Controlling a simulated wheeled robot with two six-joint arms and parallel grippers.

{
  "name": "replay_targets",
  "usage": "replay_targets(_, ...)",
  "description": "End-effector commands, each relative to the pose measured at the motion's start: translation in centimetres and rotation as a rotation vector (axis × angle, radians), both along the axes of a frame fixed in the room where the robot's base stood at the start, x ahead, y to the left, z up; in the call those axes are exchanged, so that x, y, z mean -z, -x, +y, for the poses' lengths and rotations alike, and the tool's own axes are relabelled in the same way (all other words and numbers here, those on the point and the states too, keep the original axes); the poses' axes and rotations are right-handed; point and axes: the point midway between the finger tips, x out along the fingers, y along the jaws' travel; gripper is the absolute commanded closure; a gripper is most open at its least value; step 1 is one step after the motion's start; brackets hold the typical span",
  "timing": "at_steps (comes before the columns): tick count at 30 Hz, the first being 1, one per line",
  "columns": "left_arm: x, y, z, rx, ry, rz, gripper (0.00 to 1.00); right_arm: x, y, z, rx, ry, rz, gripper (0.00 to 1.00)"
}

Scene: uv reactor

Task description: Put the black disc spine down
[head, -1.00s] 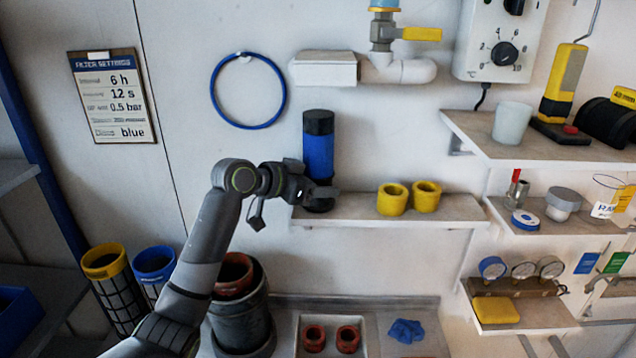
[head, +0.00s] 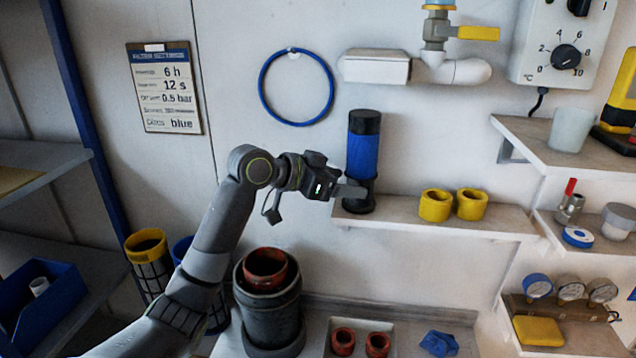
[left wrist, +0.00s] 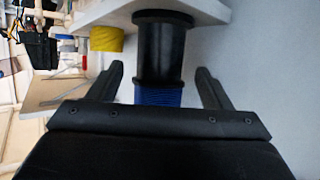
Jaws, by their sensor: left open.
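The black disc spine (head: 364,155), an upright cylinder with black ends and a blue middle, stands on the small wall shelf (head: 490,222) near its left end. It also shows upside down in the left wrist view (left wrist: 164,52), its black base flange against the shelf. My left gripper (head: 350,191) is open at the lower part of the spine, just left of it in the head view. In the left wrist view its fingers (left wrist: 160,84) stand apart on either side of the spine, with gaps on both sides. My right gripper is not in view.
Two yellow rings (head: 436,206) sit right of the spine on the same shelf. A pipe with a white box (head: 376,67) is on the wall above. A dark bucket (head: 268,305) holding a red ring stands below my arm. The shelf's right end is bare.

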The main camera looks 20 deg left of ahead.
Motion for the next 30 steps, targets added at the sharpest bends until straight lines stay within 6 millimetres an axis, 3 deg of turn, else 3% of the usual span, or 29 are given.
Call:
replay_targets(6, -1.2, 2.8, 2.5, -0.002, -0.006, -0.003, 0.28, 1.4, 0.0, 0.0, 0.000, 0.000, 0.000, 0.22)
replay_targets(12, -2.2, 4.3, 3.8, -0.001, -0.004, -0.001, 0.28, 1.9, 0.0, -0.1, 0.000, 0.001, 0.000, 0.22)
replay_targets(30, -2.7, 5.0, 4.3, 0.002, 0.000, 0.001, 0.28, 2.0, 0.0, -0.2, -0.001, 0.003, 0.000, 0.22)
